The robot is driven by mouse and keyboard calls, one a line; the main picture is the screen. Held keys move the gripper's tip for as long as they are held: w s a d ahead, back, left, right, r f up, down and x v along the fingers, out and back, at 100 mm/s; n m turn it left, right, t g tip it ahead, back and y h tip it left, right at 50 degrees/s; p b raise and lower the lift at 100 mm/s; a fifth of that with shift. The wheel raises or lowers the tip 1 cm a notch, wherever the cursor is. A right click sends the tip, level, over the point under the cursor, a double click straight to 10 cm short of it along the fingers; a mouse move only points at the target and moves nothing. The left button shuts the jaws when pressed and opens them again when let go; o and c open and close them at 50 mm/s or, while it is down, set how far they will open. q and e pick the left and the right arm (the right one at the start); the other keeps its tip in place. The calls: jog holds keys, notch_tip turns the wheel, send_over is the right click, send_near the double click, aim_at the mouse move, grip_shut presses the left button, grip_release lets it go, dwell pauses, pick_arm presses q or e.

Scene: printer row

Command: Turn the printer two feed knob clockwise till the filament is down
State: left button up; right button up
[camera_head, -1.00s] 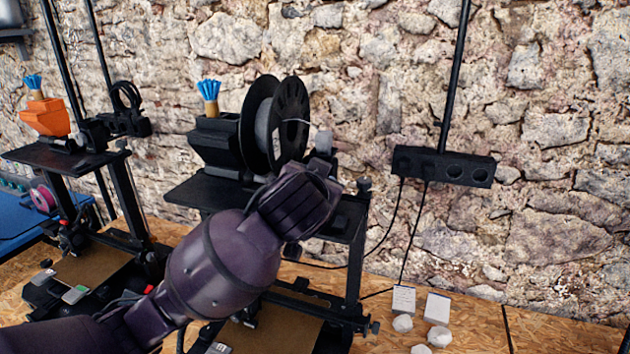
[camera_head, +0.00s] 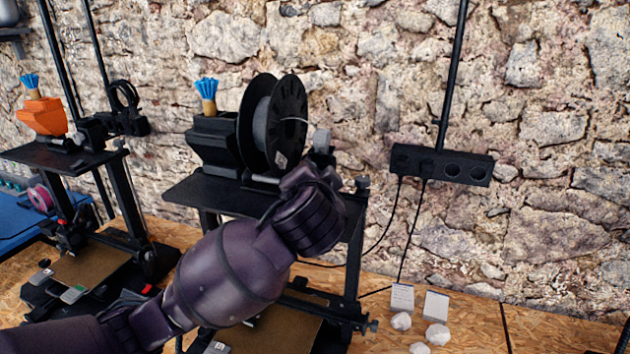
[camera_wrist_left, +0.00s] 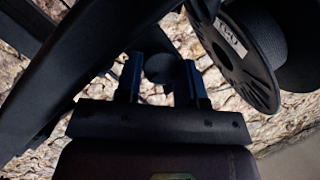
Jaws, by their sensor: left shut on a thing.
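Printer two (camera_head: 205,190) is the dark frame in the middle of the head view, with a black filament spool (camera_head: 288,120) on top. The spool's label, which seems to read TWO, shows in the left wrist view (camera_wrist_left: 230,38). My left gripper (camera_wrist_left: 163,80) is shut on a dark round knob (camera_wrist_left: 160,68), with one finger on each side. My right gripper is not in view.
Another printer (camera_head: 60,158) with an orange part (camera_head: 43,115) stands at the left. A power strip (camera_head: 441,165) hangs on the stone wall, with cables below.

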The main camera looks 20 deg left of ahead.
pick_arm(q)
jog(key=shift+r, duration=0.1)
jog(key=o, duration=0.6)
jog(key=shift+w, duration=0.1)
jog(key=shift+o, duration=0.2)
jog(key=b+v, duration=0.1)
jog(key=v, duration=0.9)
jog(key=shift+s, duration=0.4)
